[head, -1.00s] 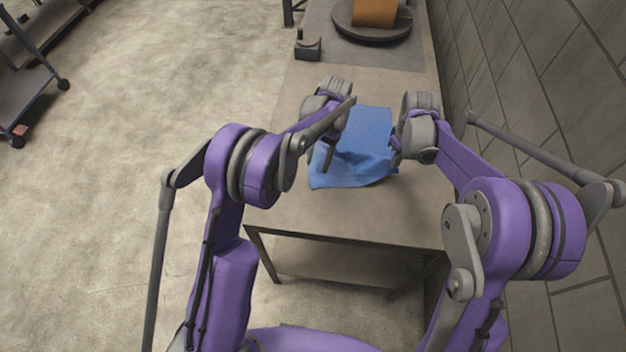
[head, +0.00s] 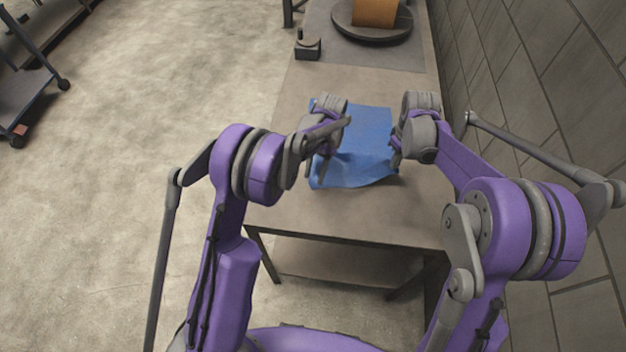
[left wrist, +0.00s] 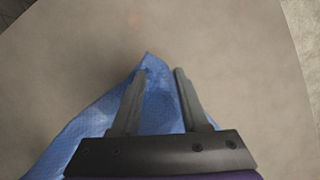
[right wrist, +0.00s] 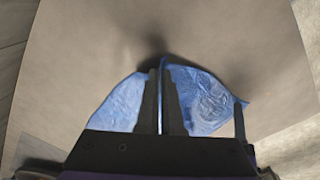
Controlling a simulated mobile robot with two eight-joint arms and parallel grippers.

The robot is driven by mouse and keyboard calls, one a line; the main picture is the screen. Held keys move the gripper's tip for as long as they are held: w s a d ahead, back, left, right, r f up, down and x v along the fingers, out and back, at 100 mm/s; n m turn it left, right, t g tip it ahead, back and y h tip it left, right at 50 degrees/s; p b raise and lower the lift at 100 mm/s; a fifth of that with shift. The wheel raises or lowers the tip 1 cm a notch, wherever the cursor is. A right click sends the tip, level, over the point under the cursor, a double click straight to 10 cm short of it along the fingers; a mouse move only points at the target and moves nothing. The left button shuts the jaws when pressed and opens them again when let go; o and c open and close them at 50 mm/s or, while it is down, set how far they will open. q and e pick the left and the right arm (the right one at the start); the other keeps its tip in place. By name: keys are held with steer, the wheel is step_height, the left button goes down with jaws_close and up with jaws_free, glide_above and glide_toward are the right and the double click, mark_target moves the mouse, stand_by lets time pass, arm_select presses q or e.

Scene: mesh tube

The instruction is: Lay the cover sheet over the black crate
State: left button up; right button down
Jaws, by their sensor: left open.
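The blue cover sheet (head: 365,135) lies crumpled on the table, with raised folds along its near part. No black crate shows; I cannot tell whether it is under the sheet. My left gripper (head: 323,172) is over the sheet's near left part. In the left wrist view its two fingers (left wrist: 158,75) are apart, with a blue corner of the sheet below and between them. My right gripper (head: 396,160) is at the sheet's right edge. In the right wrist view its fingers (right wrist: 162,75) are close together on a fold of the sheet (right wrist: 205,95).
The grey-brown table (head: 330,213) is bare in front of the sheet. Farther back are a small dark block with a post (head: 307,48) and a round dark stand (head: 370,24) bearing an orange object (head: 376,10). A wall (head: 530,90) runs close along the right side.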

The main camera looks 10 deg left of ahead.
arm_select(q)
jaws_close()
stand_by(0.4)
steer(key=shift+r, duration=0.1)
steer(key=shift+r, duration=2.4)
